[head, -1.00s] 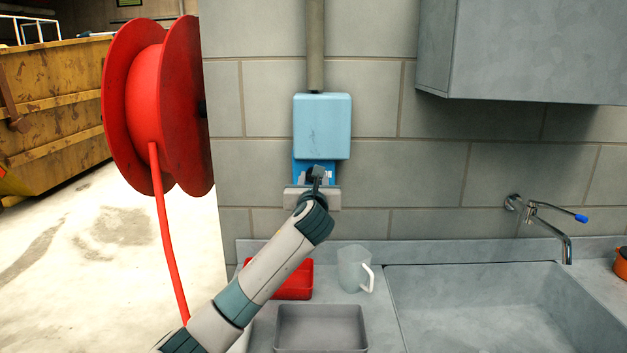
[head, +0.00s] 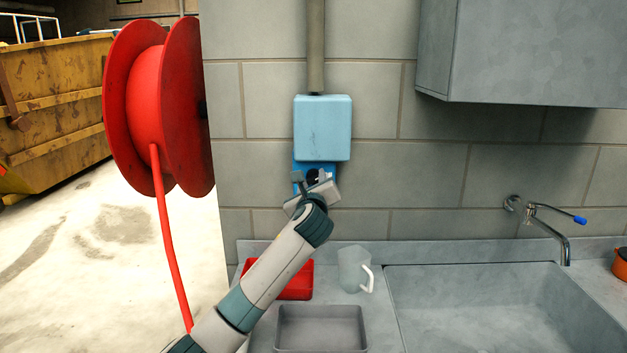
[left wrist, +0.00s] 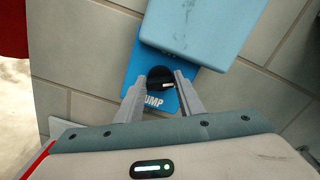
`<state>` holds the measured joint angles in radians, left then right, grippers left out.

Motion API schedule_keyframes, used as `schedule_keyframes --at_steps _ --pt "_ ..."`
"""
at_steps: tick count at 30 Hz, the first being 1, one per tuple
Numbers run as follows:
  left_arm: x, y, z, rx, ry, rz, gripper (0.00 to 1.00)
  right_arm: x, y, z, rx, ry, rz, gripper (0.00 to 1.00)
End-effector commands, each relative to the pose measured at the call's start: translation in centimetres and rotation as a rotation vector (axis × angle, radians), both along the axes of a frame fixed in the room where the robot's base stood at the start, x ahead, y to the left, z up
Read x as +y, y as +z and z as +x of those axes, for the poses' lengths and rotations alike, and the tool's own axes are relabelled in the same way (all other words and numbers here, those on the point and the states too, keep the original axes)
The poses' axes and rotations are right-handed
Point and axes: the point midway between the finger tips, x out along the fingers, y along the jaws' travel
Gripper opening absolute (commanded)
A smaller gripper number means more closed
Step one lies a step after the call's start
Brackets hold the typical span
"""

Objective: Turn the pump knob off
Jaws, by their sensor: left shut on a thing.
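The black pump knob (left wrist: 160,78) sits on a blue plate (left wrist: 142,68) marked PUMP, in the left wrist view. A pale mark shows on the knob's face, pointing to the right in that view. My left gripper (left wrist: 160,88) has one finger on each side of the knob and is shut on it. In the head view the left gripper (head: 311,178) is tilted in front of the blue plate (head: 299,166) and hides most of the knob. My right gripper is not in view.
A light blue box (head: 322,127) is fixed to the wall just above the plate. Below are a red tray (head: 297,285), a grey tray (head: 320,312), a clear jug (head: 353,268) and a sink (head: 480,310) with a tap (head: 548,222). A red hose reel (head: 150,95) is at left.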

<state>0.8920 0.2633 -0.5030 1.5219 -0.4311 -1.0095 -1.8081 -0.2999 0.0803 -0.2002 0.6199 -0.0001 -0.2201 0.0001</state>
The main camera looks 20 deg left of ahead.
Motion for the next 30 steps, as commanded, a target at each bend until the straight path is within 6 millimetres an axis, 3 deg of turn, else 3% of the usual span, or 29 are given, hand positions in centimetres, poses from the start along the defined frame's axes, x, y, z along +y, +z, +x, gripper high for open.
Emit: schedule_keyframes --at_steps 30 --pt "0.2 -0.5 -0.1 -0.255 0.002 -0.89 0.12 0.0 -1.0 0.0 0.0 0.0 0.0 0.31"
